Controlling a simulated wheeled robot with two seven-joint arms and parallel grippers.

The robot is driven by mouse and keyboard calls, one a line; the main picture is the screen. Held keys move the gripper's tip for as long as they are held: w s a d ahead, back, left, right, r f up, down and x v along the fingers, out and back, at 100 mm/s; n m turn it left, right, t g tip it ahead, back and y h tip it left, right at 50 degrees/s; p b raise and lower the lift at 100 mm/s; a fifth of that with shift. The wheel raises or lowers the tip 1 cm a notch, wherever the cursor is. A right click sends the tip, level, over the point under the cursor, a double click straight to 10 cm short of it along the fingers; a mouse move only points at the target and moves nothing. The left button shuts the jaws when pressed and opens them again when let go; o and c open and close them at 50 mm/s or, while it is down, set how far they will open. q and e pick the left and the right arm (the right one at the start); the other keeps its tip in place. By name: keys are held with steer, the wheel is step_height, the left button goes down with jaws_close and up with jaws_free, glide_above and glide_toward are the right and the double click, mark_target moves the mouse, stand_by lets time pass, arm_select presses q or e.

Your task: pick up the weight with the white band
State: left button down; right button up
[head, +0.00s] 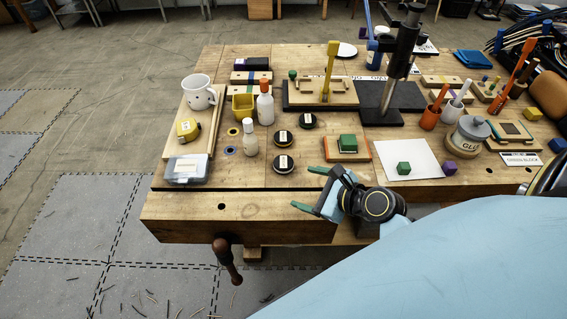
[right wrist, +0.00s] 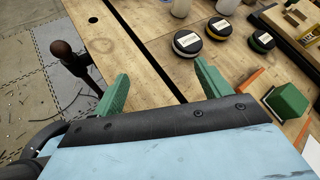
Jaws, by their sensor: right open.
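My right gripper (head: 314,190) is open and empty, over the bench's front part, apart from the weights. My left gripper is out of view.
A white bottle (head: 251,140) and an orange-capped bottle (head: 265,106) stand left of the weights. A green block (head: 347,142) sits on an orange-edged tray to their right. A clear box (head: 187,169) is at left. Bare wood (head: 235,190) lies along the front.

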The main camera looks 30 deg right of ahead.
steer(key=d+m, duration=0.1)
steer(key=w+d+m+t, duration=0.1)
steer(key=m, duration=0.1)
steer(key=d+m, duration=0.1)
steer(key=m, duration=0.1)
steer(key=shift+w+r+h, duration=0.2)
steer(key=shift+r+h, duration=0.1)
steer(key=shift+h, duration=0.1)
glide_toward(283, 161)
steer(key=shift+m+t, duration=0.3)
steer(key=x, duration=0.4)
steer(key=shift+w+a+f+b, duration=0.15)
steer(key=shift+a+f+b, duration=0.15)
steer(key=shift+a+b, duration=0.15)
steer(key=x, duration=0.5)
steer(key=shift+w+d+f+b, duration=0.1)
steer(key=shift+d+f+b, duration=0.05)
steer(key=shift+d+b, duration=0.2)
steer(key=c, duration=1.4)
